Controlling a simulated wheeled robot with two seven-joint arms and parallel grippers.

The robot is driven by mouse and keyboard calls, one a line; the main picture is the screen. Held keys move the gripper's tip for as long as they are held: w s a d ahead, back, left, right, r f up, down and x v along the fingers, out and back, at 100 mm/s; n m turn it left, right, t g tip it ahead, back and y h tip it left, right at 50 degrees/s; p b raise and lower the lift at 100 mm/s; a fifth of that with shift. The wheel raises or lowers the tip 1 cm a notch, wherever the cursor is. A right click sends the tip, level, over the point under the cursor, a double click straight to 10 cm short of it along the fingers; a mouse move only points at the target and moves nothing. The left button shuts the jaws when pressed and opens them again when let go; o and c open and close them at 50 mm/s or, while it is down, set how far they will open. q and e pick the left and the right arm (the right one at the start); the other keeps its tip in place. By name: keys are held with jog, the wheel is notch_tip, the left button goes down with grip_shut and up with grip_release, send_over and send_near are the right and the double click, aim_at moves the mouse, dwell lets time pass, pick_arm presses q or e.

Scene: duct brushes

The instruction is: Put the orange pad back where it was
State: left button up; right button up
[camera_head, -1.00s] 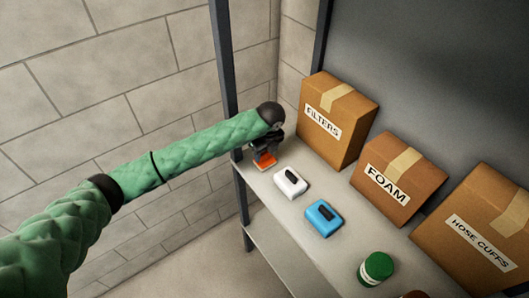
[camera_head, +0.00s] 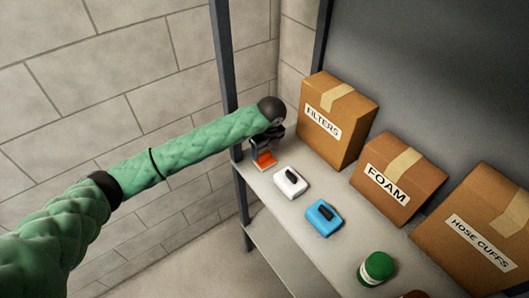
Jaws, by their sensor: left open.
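The orange pad (camera_head: 264,162) rests on the grey shelf (camera_head: 286,222) near its left end, beside the upright post. I cannot tell whether the fingers touch the pad. My right gripper is not in view.
Cardboard boxes marked FILTERS (camera_head: 337,122), FOAM (camera_head: 397,179) and HOSE CUFFS (camera_head: 478,240) stand along the back of the shelf. A green-lidded jar (camera_head: 376,268) stands near the front right. A dark post (camera_head: 229,90) rises close to my left forearm.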

aim_at(267, 162)
pick_arm(q)
notch_tip(267, 162, up, 10)
jog(key=s, duration=0.1)
jog(key=shift+d, duration=0.45)
jog(key=shift+s, duration=0.1)
jog(key=shift+d+f, duration=0.1)
